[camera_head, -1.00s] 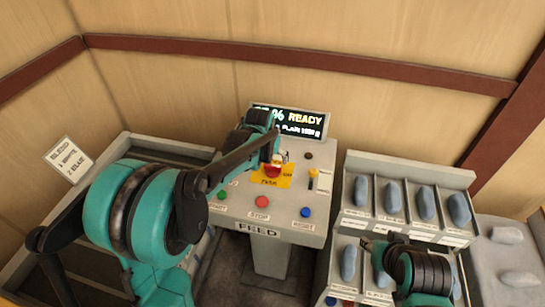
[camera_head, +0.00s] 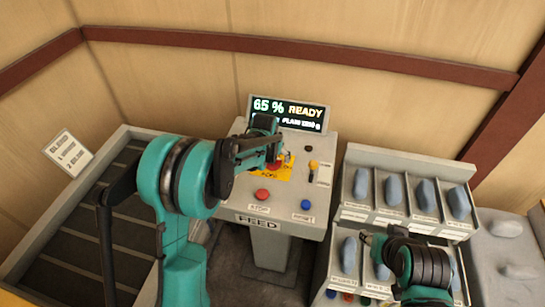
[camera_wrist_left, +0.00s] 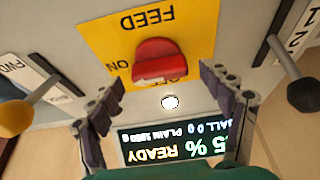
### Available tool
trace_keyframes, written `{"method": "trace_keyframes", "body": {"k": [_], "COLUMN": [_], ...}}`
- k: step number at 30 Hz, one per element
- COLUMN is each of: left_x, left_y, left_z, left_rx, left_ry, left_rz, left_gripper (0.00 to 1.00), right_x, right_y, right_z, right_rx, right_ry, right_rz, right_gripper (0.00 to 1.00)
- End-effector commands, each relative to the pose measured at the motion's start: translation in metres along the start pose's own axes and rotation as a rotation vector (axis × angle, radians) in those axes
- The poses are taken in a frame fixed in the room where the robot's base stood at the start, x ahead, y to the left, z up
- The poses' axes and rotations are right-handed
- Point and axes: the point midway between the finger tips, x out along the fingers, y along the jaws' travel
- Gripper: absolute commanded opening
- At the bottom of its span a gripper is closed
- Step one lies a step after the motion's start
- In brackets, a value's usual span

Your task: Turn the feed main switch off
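The feed main switch is a red knob (camera_wrist_left: 160,62) on a yellow plate (camera_wrist_left: 110,38) marked FEED in the left wrist view. ON is printed to the picture's left of the knob; lettering beneath it is partly covered. In the head view the knob (camera_head: 275,165) is partly hidden by my left gripper (camera_head: 280,158). In the left wrist view my left gripper (camera_wrist_left: 168,100) is open, with its fingers on either side, apart from the knob and short of it. My right gripper (camera_head: 372,239) is by the bin rack, far from the switch; its fingers are unclear.
The display (camera_head: 288,113) reads 65 % READY. The console has a red button (camera_head: 262,194), a blue button (camera_head: 306,204) and an orange-tipped lever (camera_head: 312,165). Levers flank the switch: orange ball (camera_wrist_left: 14,118), black ball (camera_wrist_left: 304,94). The rack (camera_head: 408,160) holds grey-blue pieces.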

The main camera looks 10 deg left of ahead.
Motion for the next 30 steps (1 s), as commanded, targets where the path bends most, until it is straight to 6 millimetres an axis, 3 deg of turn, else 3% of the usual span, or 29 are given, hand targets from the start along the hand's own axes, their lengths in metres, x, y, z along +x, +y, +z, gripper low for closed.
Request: {"method": "trace_keyframes", "body": {"k": [1, 6, 20, 30], "left_x": [0.0, 0.0, 0.0, 0.001], "left_y": [0.0, 0.0, 0.002, 0.003], "left_z": [0.0, 0.0, 0.0, 0.0], "left_rx": [0.0, 0.0, -0.07, -0.316], "left_ry": [0.0, 0.0, 0.0, 0.0], "left_rz": [0.0, 0.0, -0.029, -0.132], "left_gripper": [0.69, 0.29, 0.29, 0.29], "right_x": [0.0, 0.0, 0.003, 0.012], "right_y": [0.0, 0.0, 0.0, 0.0], "right_z": [0.0, 0.0, 0.002, 0.008], "right_rx": [0.0, 0.0, 0.0, 0.0], "right_ry": [0.0, 0.0, 0.0, 0.0], "right_rz": [0.0, 0.0, 0.0, 0.0], "right_gripper": [0.4, 0.4, 0.4, 0.4]}}
